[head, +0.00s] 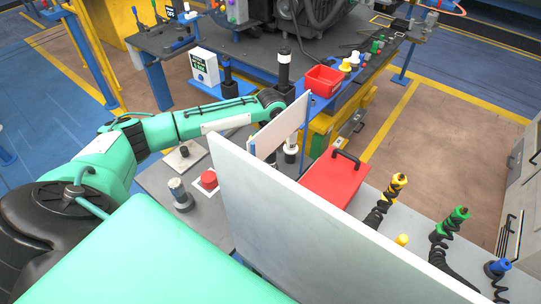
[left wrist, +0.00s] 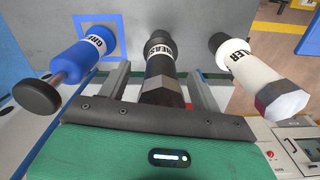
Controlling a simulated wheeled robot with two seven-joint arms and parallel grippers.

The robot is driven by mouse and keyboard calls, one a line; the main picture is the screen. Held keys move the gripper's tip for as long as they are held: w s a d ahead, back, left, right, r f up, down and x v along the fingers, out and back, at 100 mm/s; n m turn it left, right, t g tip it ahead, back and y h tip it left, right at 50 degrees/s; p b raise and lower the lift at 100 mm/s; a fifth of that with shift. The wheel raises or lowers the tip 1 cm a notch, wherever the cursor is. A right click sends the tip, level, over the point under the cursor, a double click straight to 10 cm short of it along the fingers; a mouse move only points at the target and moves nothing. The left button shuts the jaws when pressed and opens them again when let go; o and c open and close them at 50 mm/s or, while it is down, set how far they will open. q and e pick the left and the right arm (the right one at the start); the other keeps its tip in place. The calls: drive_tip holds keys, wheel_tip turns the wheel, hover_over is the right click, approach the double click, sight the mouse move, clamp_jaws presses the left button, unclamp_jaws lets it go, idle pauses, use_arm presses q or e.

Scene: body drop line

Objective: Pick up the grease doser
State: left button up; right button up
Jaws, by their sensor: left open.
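The grease doser (left wrist: 160,70) is a black bottle with a pale band, on which the letters "EASE" show. It is in the middle of the left wrist view, between the two grey fingers of my left gripper (left wrist: 161,88). The fingers are apart on either side of it, with a gap showing on the right. Whether either finger touches it I cannot tell. In the head view my left gripper (head: 270,112) is at the arm's end, its fingertips hidden behind white panels. My right gripper is not in view.
In the left wrist view a blue doser (left wrist: 76,60) stands left and a white one (left wrist: 262,78) right, both close to the fingers. In the head view a large white panel (head: 300,225) rises in front, beside a red box (head: 325,182) and a red button (head: 209,179).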

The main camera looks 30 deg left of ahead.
use_arm(q)
wheel_tip(320, 180, down, 2)
drive_tip(key=shift+c, duration=0.3)
drive_tip(key=c, duration=1)
drive_tip(key=shift+o, duration=0.2)
drive_tip(key=shift+w+r, duration=0.1)
drive_tip(key=shift+r, duration=0.05)
